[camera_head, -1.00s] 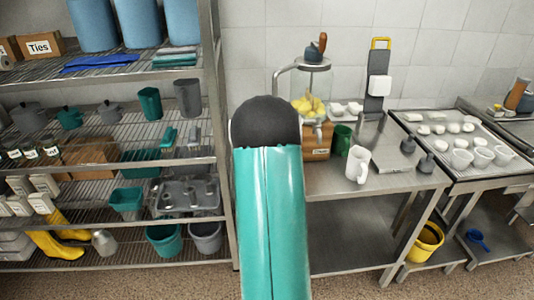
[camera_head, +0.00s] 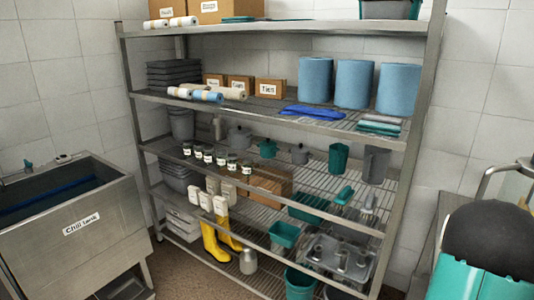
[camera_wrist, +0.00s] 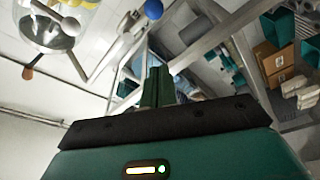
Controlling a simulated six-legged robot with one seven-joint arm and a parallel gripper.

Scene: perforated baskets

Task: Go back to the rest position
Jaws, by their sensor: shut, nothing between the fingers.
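My gripper (camera_wrist: 156,88) shows in the wrist view, its two green fingers together with nothing between them. It points up toward metal posts and shelving, apart from them as far as I can tell. In the head view the gripper itself is out of sight. Only my teal arm with its dark rounded joint shows at the lower right.
A wire shelving rack (camera_head: 405,142) fills the middle of the head view, loaded with blue rolls (camera_head: 354,84), boxes, jars and yellow boots (camera_head: 213,245). A labelled steel sink (camera_head: 82,240) stands at left. Bare floor (camera_head: 184,272) lies between. A glass vessel (camera_wrist: 55,28) hangs at upper left in the wrist view.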

